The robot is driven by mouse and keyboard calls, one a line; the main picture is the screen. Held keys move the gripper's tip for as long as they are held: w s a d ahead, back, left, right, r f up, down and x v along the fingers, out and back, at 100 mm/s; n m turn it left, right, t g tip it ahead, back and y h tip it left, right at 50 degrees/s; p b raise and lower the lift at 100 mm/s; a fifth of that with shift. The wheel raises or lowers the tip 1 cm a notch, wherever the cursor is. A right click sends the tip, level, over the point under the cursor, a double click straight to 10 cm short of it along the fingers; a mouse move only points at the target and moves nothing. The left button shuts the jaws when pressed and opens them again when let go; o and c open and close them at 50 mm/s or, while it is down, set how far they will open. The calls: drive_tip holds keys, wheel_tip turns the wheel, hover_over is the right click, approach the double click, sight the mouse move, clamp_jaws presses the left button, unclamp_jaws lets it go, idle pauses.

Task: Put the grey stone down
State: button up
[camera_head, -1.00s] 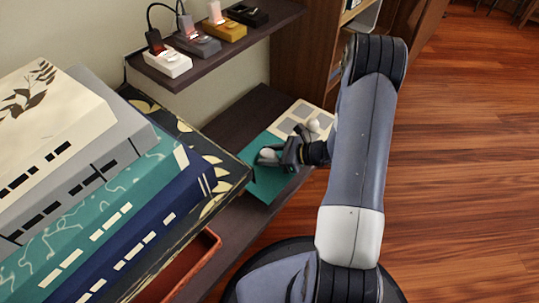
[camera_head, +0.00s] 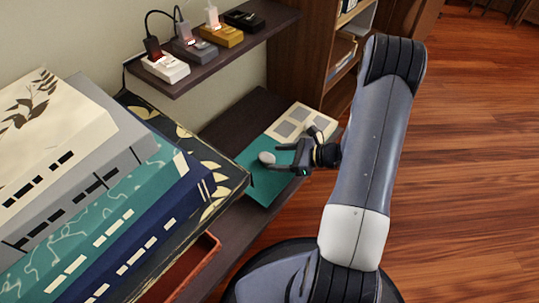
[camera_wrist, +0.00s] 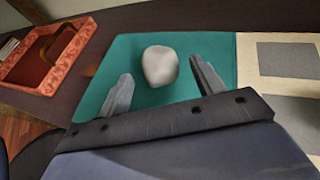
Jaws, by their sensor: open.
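The grey stone (camera_head: 267,158) is a small pale rounded lump. It lies on the teal part of a mat (camera_head: 262,187) on the lower shelf. In the wrist view the stone (camera_wrist: 160,66) rests on the teal surface (camera_wrist: 205,48), beyond and between my two fingertips. My gripper (camera_head: 283,168) is open, with its fingers pointing at the stone and apart from it.
The mat's cream part with grey squares (camera_head: 293,122) adjoins the teal. Large stacked books (camera_head: 110,190) stand at the left. A red-orange tray (camera_wrist: 45,55) lies beside the mat. An upper shelf (camera_head: 225,50) holds several small plugged-in blocks.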

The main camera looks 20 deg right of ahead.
sight(267, 155)
drive_tip(key=p+v, duration=0.1)
drive_tip(key=v, duration=0.6)
drive_tip(key=shift+d+p, duration=0.15)
drive_tip(key=shift+p, duration=0.15)
drive_tip(key=b+x, duration=0.4)
drive_tip(key=x, duration=0.8)
drive_tip(key=shift+s+f, duration=0.1)
drive_tip(key=shift+s, duration=0.1)
wheel_tip(267, 155, up, 2)
drive_tip(key=shift+p, duration=0.65)
drive_tip(key=shift+r, duration=0.4)
